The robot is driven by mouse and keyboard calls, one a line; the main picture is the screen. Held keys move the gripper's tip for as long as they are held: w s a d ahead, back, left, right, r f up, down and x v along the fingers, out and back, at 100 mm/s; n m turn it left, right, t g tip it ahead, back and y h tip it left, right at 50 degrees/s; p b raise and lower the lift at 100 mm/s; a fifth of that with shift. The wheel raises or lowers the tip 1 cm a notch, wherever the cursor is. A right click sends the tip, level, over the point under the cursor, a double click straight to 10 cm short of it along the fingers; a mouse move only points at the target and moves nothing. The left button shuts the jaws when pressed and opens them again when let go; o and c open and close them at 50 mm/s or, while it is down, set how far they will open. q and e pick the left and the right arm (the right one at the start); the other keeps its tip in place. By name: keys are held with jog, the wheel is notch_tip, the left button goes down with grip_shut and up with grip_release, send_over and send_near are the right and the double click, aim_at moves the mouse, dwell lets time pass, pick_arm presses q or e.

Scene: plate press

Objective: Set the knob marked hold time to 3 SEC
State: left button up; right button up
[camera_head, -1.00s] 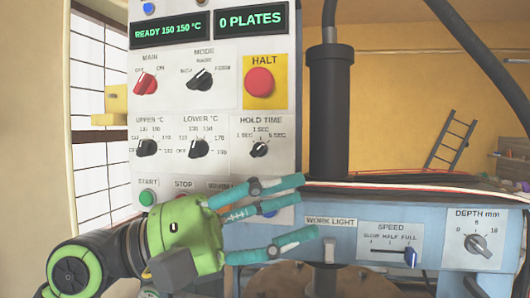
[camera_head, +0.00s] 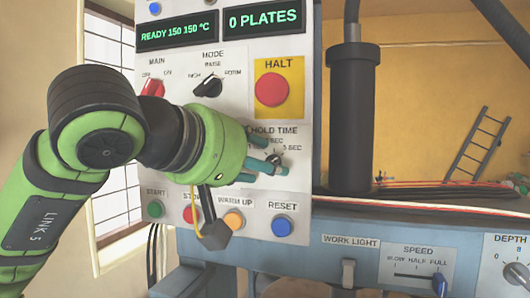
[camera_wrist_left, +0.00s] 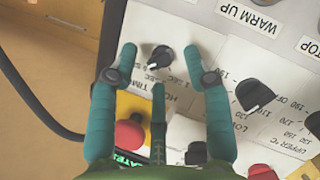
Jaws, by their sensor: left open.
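The hold time knob (camera_head: 276,158) is a small black knob on the white panel, below its HOLD TIME label. In the left wrist view the knob (camera_wrist_left: 162,56) sits between the spread fingertips, with a gap on both sides. Its white pointer mark tilts down-left in that upside-down view; I cannot tell exactly which SEC mark it meets. My left gripper (camera_head: 266,154), green with teal fingers, is open and reaches in from the left, its fingers by the knob. It also shows in the left wrist view (camera_wrist_left: 161,54). The gripper hides part of the panel, including the temperature knobs in the head view.
The red HALT button (camera_head: 271,89) sits above the knob, close to the fingers in the wrist view (camera_wrist_left: 130,134). WARM UP (camera_head: 234,220) and RESET (camera_head: 283,226) buttons lie below. A dark vertical cylinder (camera_head: 352,120) stands to the right.

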pick_arm(q)
jog(key=shift+x, duration=0.8)
grip_shut()
jog(key=shift+s, duration=0.1)
jog(key=shift+f, duration=0.15)
